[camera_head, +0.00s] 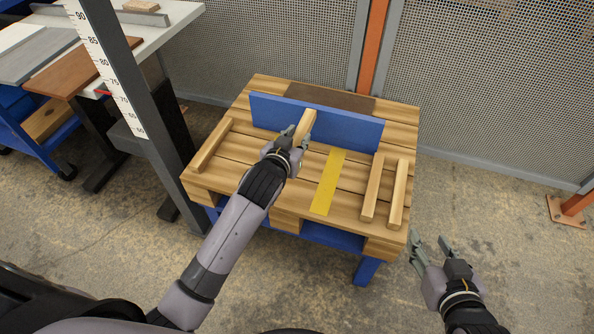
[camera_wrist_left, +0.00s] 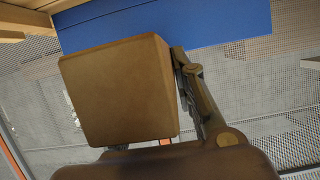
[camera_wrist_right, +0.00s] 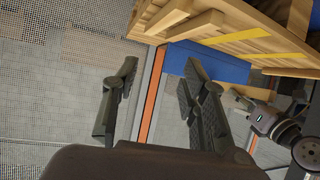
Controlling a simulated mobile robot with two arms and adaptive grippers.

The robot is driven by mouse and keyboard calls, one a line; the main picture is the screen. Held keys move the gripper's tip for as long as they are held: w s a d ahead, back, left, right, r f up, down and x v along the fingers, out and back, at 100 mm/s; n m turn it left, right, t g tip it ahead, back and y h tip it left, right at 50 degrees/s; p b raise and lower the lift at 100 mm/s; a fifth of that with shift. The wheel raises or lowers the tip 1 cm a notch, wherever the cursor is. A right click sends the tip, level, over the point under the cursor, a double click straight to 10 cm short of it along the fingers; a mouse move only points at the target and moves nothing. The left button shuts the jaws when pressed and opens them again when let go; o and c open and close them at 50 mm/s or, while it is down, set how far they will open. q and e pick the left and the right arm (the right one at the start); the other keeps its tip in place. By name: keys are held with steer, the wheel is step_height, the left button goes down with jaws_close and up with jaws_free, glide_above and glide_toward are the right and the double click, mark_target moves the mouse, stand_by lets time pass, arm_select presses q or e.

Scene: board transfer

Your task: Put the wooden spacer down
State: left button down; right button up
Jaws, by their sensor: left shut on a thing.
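The wooden spacer (camera_head: 307,122) is a light wooden bar. My left gripper (camera_head: 297,138) is shut on it over the pallet top, close in front of the blue upright board. In the left wrist view the spacer's brown end (camera_wrist_left: 118,92) fills the middle, with one finger (camera_wrist_left: 195,90) along its right side. I cannot tell whether the spacer touches the wood below. My right gripper (camera_head: 430,248) is open and empty, off the pallet's right front corner. Its two spread fingers also show in the right wrist view (camera_wrist_right: 160,105).
The pallet-topped table (camera_head: 265,205) bears a blue upright board (camera_head: 345,133), a yellow strip (camera_head: 328,182), a left wooden bar (camera_head: 211,145) and two right bars (camera_head: 371,189), (camera_head: 397,195). A dark strip (camera_head: 330,97) lies behind the board. A workbench (camera_head: 185,12) with boards stands at left; mesh fencing (camera_head: 480,80) is behind.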

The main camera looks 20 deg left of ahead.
arm_select(q)
step_height(320, 180, down, 4)
steer(key=shift+f+b, duration=0.15)
steer(key=shift+b, duration=0.6)
step_height(320, 180, down, 3)
steer(key=shift+b, duration=0.6)
step_height(320, 180, down, 4)
steer(key=shift+r+b, duration=0.1)
steer(key=shift+b, duration=0.75)
arm_select(e)
step_height(320, 180, up, 20)
steer(key=a+t+y, duration=0.2)
steer(key=t+y, duration=0.2)
steer(key=t, duration=0.8)
steer(key=shift+s+a+n+t, duration=0.15)
steer(key=shift+a+n+t, duration=0.15)
steer(key=shift+a, duration=0.1)
arm_select(q)
steer(key=shift+f, duration=0.25)
steer(key=c, duration=1.3)
jaws_free()
arm_select(e)
steer(key=shift+s, duration=0.1)
arm_select(q)
steer(key=shift+r, duration=0.15)
